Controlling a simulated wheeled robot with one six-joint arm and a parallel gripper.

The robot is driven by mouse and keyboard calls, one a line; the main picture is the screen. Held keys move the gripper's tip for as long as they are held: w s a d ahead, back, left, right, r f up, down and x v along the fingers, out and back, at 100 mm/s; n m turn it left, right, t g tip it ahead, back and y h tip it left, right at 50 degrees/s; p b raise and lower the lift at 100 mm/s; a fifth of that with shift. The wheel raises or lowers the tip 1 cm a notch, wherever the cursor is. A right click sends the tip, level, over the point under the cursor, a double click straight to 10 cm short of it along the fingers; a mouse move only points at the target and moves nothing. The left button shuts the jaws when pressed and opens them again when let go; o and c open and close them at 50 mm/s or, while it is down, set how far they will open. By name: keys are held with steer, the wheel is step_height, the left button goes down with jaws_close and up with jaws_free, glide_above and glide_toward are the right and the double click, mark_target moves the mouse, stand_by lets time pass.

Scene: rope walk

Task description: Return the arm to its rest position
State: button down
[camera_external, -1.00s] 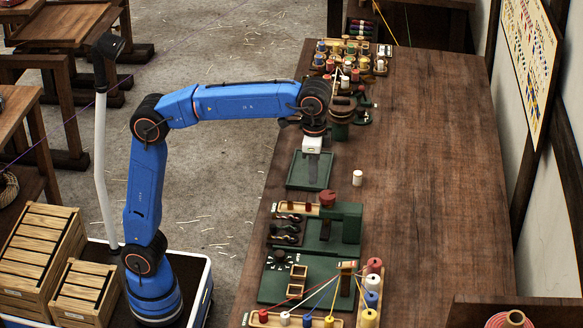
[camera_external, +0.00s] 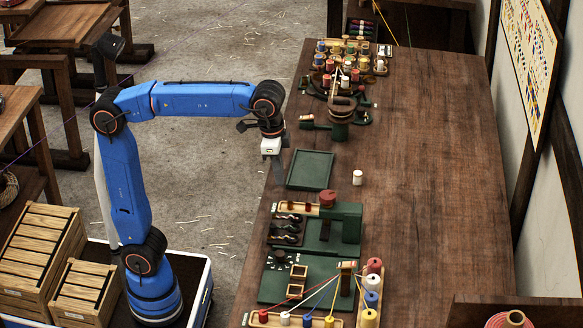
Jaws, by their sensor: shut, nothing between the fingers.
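My arm (camera_external: 205,97) is blue with dark joints and bends from its base at the lower left up and over to the right. My gripper (camera_external: 273,172) hangs down from a white wrist block at the table's left edge, left of the green tray. It is shut, with nothing seen in it. The gripper is small in this view, and its fingertips are hard to make out.
An empty green tray (camera_external: 311,187) lies on the long wooden table (camera_external: 440,200), with a white spool (camera_external: 357,178) to its right. Green rope-making stands with coloured spools line the left side. Spool racks stand at the back. Wooden crates (camera_external: 40,247) sit beside my base.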

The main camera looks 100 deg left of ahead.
steer(key=s+a+f+t, duration=0.2)
steer(key=s+f+t, duration=0.1)
steer(key=s+f, duration=2.2)
steer(key=shift+s+a+f+t, duration=0.25)
steer(key=shift+s+a+t, duration=0.05)
steer(key=shift+s, duration=0.3)
stand_by(0.4)
